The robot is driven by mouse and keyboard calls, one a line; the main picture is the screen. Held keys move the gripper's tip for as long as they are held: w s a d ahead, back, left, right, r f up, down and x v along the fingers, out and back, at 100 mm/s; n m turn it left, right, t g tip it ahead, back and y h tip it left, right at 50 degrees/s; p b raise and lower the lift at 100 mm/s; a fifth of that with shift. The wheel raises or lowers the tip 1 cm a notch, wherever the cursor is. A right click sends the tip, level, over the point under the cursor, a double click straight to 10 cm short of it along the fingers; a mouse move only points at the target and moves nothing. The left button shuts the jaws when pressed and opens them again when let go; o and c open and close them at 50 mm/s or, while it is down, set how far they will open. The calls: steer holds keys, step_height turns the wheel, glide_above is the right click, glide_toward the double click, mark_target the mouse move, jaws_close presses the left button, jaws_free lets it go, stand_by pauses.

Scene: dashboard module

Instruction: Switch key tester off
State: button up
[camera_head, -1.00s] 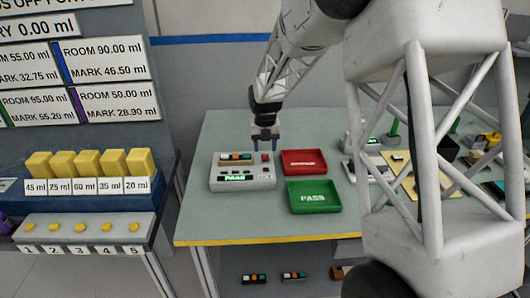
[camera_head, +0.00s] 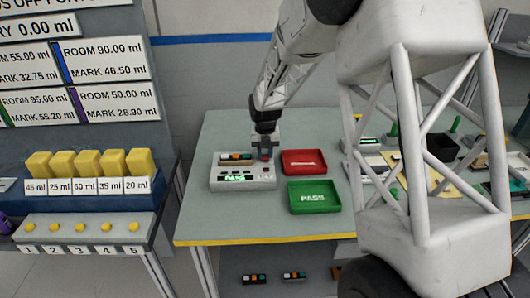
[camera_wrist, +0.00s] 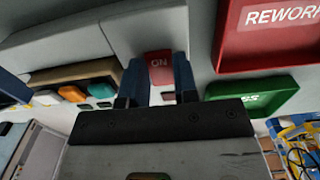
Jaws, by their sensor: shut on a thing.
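The key tester (camera_head: 243,185) is a grey box at the left of the table, with a green lit PASS display (camera_head: 235,178). A module with white, orange and teal keys (camera_head: 236,157) sits in its top slot; it also shows in the wrist view (camera_wrist: 75,92). My gripper (camera_head: 264,155) is at the tester's back right corner. In the wrist view its two blue fingers (camera_wrist: 159,85) stand on either side of the red switch (camera_wrist: 159,66), which reads ON. The gripper is shut on this switch. In the head view the fingers mostly hide the switch.
A red tray (camera_head: 304,171) and a green PASS tray (camera_head: 314,207) lie close right of the tester. More devices stand farther right, partly behind my arm. A dispenser with yellow blocks (camera_head: 88,163) stands at left. The table front left of the trays is clear.

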mark_target(266, 159)
steer(key=shift+s+t, duration=0.1)
steer(key=shift+t, duration=0.2)
steer(key=shift+s+r+t, duration=0.1)
steer(key=shift+s+t, duration=0.05)
steer(key=shift+t, duration=0.65)
steer(key=o, duration=0.9)
steer(key=shift+r, duration=0.1)
steer(key=shift+s+r, duration=0.25)
steer(key=shift+r, duration=1)
steer(key=shift+s+r, duration=0.25)
steer(key=shift+r, duration=0.95)
steer(key=shift+s+r, duration=0.25)
steer(key=shift+r, duration=1)
